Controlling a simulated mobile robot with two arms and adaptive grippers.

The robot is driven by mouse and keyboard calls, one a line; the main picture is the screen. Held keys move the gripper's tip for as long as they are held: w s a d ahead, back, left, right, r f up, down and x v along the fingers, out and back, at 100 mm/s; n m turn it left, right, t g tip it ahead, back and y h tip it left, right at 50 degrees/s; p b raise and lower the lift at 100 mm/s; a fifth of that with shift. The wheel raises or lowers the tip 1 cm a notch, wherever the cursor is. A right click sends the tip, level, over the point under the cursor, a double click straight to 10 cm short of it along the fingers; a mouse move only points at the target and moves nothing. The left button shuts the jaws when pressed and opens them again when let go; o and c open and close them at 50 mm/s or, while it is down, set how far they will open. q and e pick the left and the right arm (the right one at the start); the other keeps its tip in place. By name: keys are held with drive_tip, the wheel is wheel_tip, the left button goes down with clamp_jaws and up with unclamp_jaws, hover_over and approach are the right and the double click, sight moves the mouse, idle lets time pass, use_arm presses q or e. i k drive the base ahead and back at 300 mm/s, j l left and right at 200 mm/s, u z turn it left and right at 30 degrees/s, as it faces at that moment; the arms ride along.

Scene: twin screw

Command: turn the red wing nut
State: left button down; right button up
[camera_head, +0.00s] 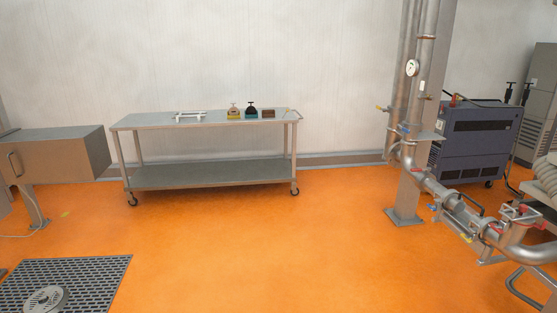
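Neither of my grippers is in view. Several small red parts show on the right. One red part (522,209) sits on top of the steel pipe (433,187) near its bend at the right. Another red part (416,170) is on the pipe beside the grey column. They are too small to tell which, if any, is the red wing nut. A wheeled steel cart (150,122) stands against the back wall. On its top are a yellow-based item (233,113) and a dark item with a teal base (252,112), each with a knob-like top.
A brown block (268,113) and a white frame (190,117) also lie on the cart. A grey column (406,200), a blue-grey machine (475,140) and piping fill the right. A metal cabinet (50,155) and floor grate (90,275) are left. The orange floor between is clear.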

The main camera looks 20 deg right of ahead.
sight(498, 228)
drive_tip(key=i+l+z, duration=0.1)
drive_tip(key=i+z, duration=0.2)
drive_tip(key=i, duration=0.35)
drive_tip(key=i+j+z, duration=0.1)
drive_tip(key=i+z, duration=0.15)
drive_tip(key=i, duration=0.45)
drive_tip(key=i+j+z, duration=0.3)
drive_tip(key=i, duration=0.35)
drive_tip(key=l, duration=0.1)
